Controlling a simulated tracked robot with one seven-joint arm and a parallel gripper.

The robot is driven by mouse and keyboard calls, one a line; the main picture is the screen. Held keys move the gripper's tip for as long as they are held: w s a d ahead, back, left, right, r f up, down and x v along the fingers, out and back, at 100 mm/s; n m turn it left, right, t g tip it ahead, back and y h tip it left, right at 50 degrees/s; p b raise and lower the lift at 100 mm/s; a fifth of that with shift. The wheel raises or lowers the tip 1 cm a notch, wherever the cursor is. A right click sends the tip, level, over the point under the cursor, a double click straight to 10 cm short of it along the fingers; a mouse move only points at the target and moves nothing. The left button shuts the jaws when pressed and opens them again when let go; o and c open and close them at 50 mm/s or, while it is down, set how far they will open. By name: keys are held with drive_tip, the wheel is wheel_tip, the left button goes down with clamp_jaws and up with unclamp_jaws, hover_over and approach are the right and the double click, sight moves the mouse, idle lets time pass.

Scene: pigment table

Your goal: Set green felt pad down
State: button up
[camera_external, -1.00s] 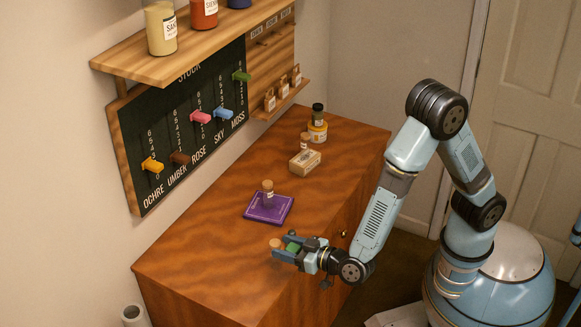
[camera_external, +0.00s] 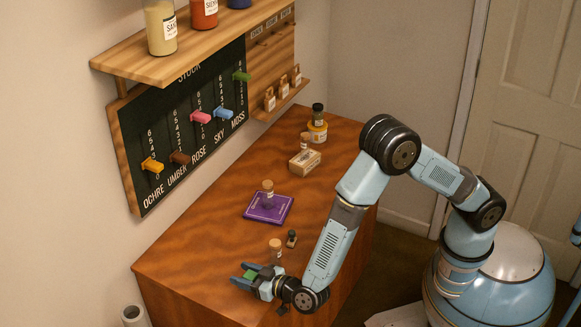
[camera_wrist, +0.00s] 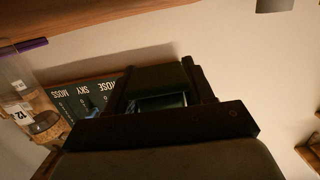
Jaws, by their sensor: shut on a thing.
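The green felt pad (camera_external: 251,274) is a small green piece between the fingers of my gripper (camera_external: 246,273). My gripper is shut on it, low over the near end of the wooden table (camera_external: 180,262). I cannot tell whether the pad touches the tabletop.
A corked bottle (camera_external: 276,252) and a small dark bottle (camera_external: 291,239) stand just behind my gripper. A purple mat (camera_external: 278,212) bears another corked bottle (camera_external: 267,193). The table's left part is clear.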

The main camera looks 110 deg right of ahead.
sight(240, 292)
drive_tip(key=shift+w+f, duration=0.75)
drive_tip(key=shift+f, duration=0.1)
drive_tip(key=shift+w+f, duration=0.25)
drive_tip(key=shift+f, duration=1.3)
drive_tip(key=shift+f, duration=0.2)
drive_tip(key=o, duration=1)
